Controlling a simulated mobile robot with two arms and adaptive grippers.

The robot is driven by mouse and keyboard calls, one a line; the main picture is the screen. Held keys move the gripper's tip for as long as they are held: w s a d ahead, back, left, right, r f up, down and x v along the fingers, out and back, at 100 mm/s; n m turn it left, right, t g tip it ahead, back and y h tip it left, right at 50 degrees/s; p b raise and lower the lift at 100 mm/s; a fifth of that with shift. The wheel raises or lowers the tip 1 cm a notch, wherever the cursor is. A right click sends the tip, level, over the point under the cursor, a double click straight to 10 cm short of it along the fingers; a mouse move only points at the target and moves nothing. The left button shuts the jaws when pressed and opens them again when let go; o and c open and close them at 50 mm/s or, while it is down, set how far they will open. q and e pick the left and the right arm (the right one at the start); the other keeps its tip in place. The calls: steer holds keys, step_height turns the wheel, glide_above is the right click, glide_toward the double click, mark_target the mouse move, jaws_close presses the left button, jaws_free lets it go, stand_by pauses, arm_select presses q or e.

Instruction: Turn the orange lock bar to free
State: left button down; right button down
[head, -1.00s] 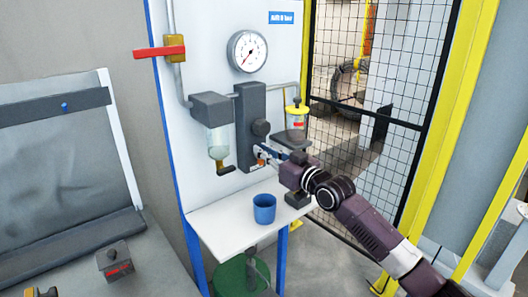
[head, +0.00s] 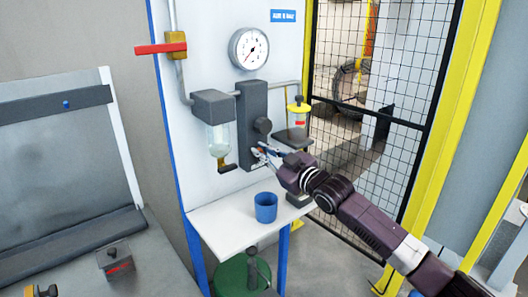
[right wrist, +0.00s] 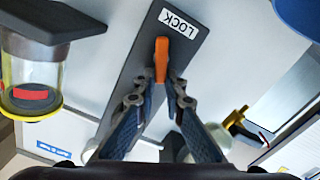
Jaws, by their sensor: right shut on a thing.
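The orange lock bar (right wrist: 161,60) shows in the right wrist view, on a dark grey plate (right wrist: 150,45) with a white LOCK label (right wrist: 180,22) beyond the bar's far end. My right gripper (right wrist: 166,92) is shut on the near end of the bar. In the head view my right gripper (head: 266,153) is at the lower part of the dark grey block (head: 250,110), below its round knob. Only a small patch of orange shows there, the rest hidden by the fingers. My left gripper is not in view.
A blue cup (head: 265,208) stands on the white shelf (head: 230,225) below my gripper. A clear bowl (head: 218,138) hangs left of the block, and a yellow-topped vessel (head: 297,112) stands to the right. A mesh fence (head: 370,90) is behind my right arm.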

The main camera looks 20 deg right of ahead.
mark_target(251, 156)
steer(key=n, duration=0.3)
steer(key=a+f+n+p, duration=0.1)
steer(key=n, duration=0.6)
steer(key=shift+s+a+f+p, duration=0.15)
steer(key=shift+s+f+p, duration=0.1)
steer(key=shift+f+p, duration=0.15)
steer(key=shift+f+n, duration=0.3)
steer(key=shift+n, duration=1.1)
steer(key=shift+f, duration=0.1)
steer(key=c, duration=2)
jaws_free()
steer(key=v, duration=1.2)
